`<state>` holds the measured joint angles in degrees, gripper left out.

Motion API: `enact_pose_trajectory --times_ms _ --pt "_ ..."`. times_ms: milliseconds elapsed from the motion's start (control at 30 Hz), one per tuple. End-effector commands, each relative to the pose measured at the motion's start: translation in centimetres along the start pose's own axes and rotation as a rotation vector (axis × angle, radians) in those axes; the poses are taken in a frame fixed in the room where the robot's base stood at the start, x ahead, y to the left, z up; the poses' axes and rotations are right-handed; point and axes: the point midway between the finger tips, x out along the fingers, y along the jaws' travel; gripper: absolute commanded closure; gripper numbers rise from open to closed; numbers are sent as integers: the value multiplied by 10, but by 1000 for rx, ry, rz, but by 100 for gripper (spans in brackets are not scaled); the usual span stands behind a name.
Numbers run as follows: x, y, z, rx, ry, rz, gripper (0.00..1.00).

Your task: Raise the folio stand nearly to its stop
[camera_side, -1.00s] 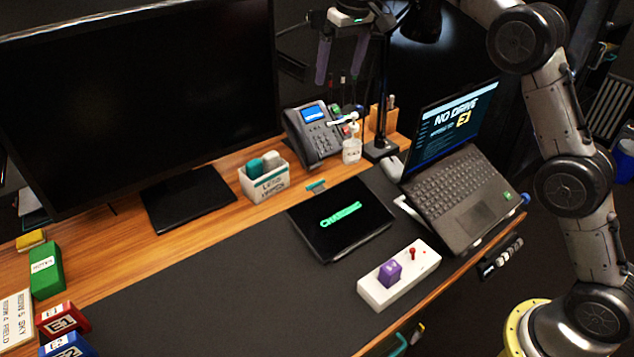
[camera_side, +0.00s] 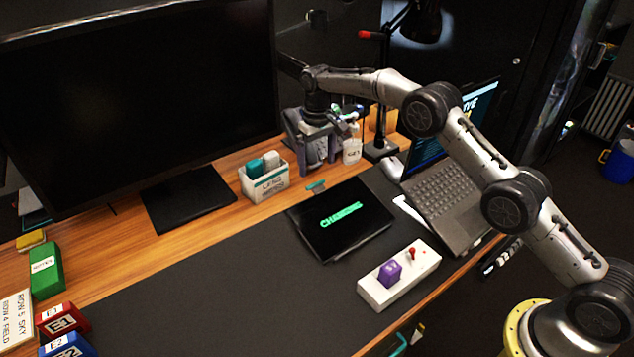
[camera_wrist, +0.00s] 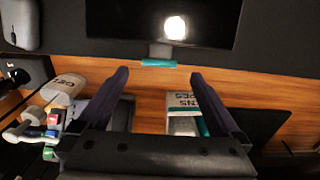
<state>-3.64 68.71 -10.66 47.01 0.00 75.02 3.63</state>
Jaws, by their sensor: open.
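The folio (camera_side: 340,240), a black slab with green lettering on its screen, lies about flat on the dark desk mat. It also shows at the top of the wrist view (camera_wrist: 120,22), with a bright reflection on it. A teal tab (camera_side: 316,186) sits at its far edge. In the wrist view the tab (camera_wrist: 158,62) lies just beyond the fingertips, between their lines. My gripper (camera_side: 318,168) is open and empty, pointing down above and behind the tab, apart from it. Any hinge under the folio is hidden.
A labelled white box (camera_side: 265,183) stands left of my gripper. A white cup (camera_side: 352,151) and a lamp base (camera_side: 380,150) stand to the right. The phone is mostly hidden behind my gripper.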

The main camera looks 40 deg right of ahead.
Motion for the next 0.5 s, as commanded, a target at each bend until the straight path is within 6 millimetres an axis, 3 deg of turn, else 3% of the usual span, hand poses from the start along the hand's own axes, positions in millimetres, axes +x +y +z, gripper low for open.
enact_pose_trajectory --times_ms 200,500 --pt "42 0 0 0 -2 0 0" --pt "72 0 0 0 1 0 0"
